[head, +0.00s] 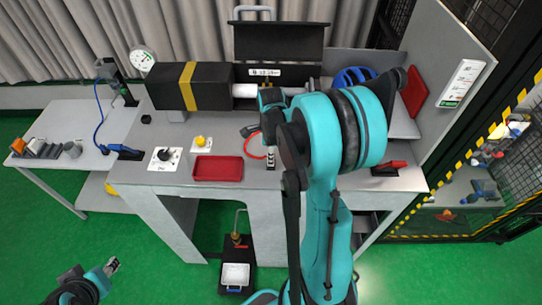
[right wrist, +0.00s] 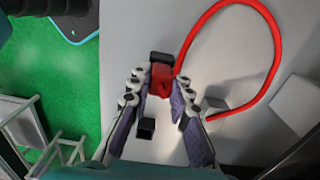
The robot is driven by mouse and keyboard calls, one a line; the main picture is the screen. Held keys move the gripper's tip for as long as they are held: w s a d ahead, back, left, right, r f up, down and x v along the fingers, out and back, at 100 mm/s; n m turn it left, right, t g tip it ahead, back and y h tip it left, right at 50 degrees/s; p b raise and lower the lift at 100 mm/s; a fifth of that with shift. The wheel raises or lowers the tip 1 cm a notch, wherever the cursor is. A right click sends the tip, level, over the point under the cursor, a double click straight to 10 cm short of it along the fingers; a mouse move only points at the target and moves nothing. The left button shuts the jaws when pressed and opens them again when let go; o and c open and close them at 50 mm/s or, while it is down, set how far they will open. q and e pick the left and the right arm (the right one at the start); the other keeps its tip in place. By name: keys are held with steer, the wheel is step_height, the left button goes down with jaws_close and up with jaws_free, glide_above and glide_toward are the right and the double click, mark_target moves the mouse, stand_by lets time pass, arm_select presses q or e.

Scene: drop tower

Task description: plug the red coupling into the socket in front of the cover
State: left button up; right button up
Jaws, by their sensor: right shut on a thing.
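The red coupling (right wrist: 161,80) is between the fingertips of my right gripper (right wrist: 160,92), which is shut on it, above the grey bench top. A red hose (right wrist: 272,40) loops away from it to the right in the right wrist view. In the head view the hose (head: 252,150) shows beside my right gripper (head: 270,160), and the coupling cannot be made out. A black panel (head: 278,42), perhaps the cover, stands raised behind the white cylinder. I cannot identify the socket for certain. My left gripper (head: 112,266) is low at the left, away from the bench; its opening is unclear.
A red tray (head: 218,169), a yellow button (head: 200,141) and a black knob (head: 164,155) are left of my right gripper. A black housing with a yellow band (head: 188,86) is behind them. A grey block (right wrist: 298,104) stands right in the wrist view.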

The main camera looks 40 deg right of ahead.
steer(key=shift+f+b, duration=0.25)
steer(key=shift+b, duration=0.05)
steer(key=o, duration=0.9)
steer(key=shift+o, duration=0.2)
steer(key=shift+r, duration=0.1)
step_height(320, 180, up, 12)
steer(key=s+a+f+n+t+b, duration=0.3)
steer(key=s+a+f+n+b, duration=0.1)
steer(key=a+f+n+b, duration=0.5)
steer(key=s+a+f+n+t+b, duration=0.4)
steer(key=a+f+n+b, duration=0.6)
steer(key=f+n+b, duration=0.4)
steer(key=s+n, duration=0.1)
steer(key=n, duration=0.2)
steer(key=shift+a+f+b, duration=0.3)
steer(key=shift+f, duration=0.05)
